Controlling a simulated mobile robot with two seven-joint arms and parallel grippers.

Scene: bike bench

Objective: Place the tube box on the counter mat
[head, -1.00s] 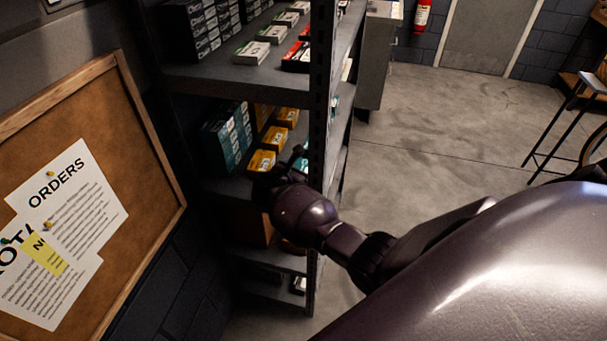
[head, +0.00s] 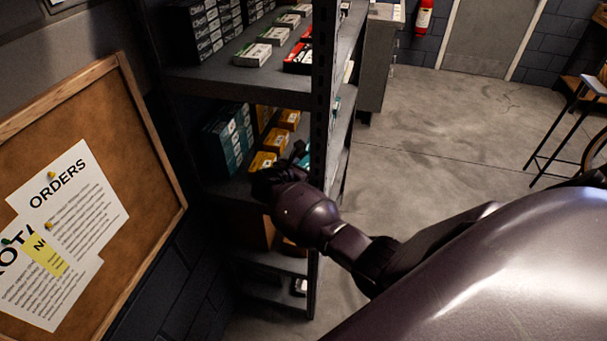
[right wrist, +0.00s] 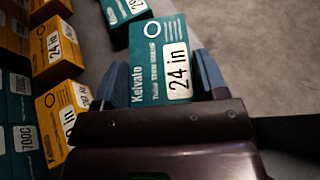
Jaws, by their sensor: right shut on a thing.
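In the right wrist view a teal tube box (right wrist: 158,62) labelled "Kelvato" and "24 in" sits between the two blue fingers of my right gripper (right wrist: 165,80). The gripper is shut on it. In the head view my right gripper (head: 268,182) is at the middle shelf of the rack, in front of the yellow boxes, and the held box is mostly hidden there. My left gripper is not in view. I cannot make out the counter mat in either view.
Yellow boxes (right wrist: 60,48) and stacked teal boxes (head: 228,138) stand left of the gripper on the shelf. Another teal box (right wrist: 125,10) is just behind the held one. The rack's upright post (head: 322,110) is close to my wrist. Open floor (head: 430,130) lies to the right.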

